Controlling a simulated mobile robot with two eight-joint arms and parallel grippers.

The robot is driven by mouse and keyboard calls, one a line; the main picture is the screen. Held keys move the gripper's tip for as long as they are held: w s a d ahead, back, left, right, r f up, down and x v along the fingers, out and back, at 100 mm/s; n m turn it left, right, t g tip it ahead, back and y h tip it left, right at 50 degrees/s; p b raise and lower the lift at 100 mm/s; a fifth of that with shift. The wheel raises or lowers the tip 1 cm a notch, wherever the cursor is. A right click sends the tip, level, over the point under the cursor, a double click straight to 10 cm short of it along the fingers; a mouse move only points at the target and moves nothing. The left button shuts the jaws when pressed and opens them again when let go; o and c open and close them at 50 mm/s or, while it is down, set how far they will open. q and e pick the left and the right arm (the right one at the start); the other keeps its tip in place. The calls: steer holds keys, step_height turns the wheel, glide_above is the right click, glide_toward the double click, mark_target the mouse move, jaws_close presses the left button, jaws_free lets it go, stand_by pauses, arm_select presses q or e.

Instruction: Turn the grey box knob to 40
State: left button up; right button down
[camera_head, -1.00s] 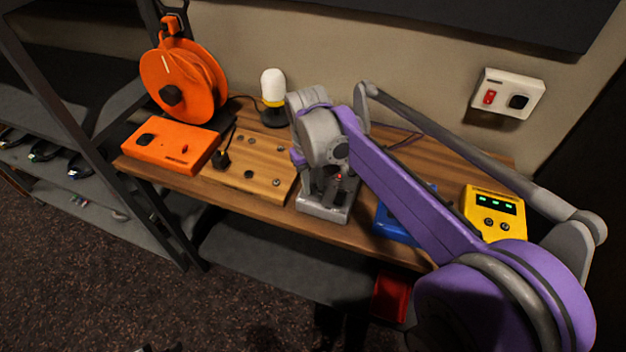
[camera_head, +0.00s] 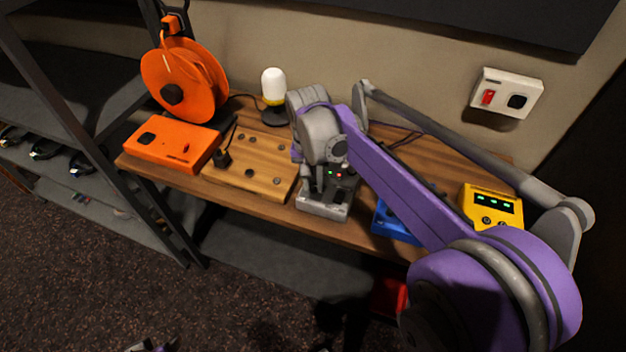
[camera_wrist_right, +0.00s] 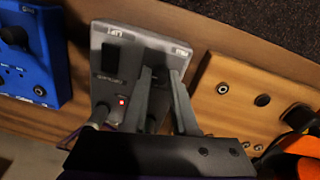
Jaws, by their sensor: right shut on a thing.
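The grey box (camera_head: 322,209) stands on the wooden desk, between the wooden panel and the blue box. In the right wrist view the grey box (camera_wrist_right: 103,38) shows printed labels and a small lit red lamp. My right gripper (camera_wrist_right: 161,73) comes down over its top with both fingers close together. It is shut on the box's dark knob, which the fingers largely hide; its pointer and scale number cannot be read. In the head view my right gripper and wrist cover much of the box. A small grey and purple piece of my left arm shows at the bottom edge.
The wooden panel (camera_head: 252,179) and orange box (camera_head: 170,153) lie to the left, with an orange cable reel (camera_head: 205,85) behind. A white-topped lamp (camera_head: 273,85) stands at the back. The blue box (camera_head: 392,226) and yellow box (camera_head: 487,205) are right, partly behind my right arm.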

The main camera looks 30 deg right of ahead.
mark_target(311, 185)
stand_by(0.4)
steer(key=c, duration=0.7)
jaws_free()
steer(key=shift+r, duration=0.15)
step_height(311, 185, up, 11)
steer(key=p, duration=0.1)
steer(key=shift+w+a+f, duration=0.15)
steer(key=shift+f, duration=0.05)
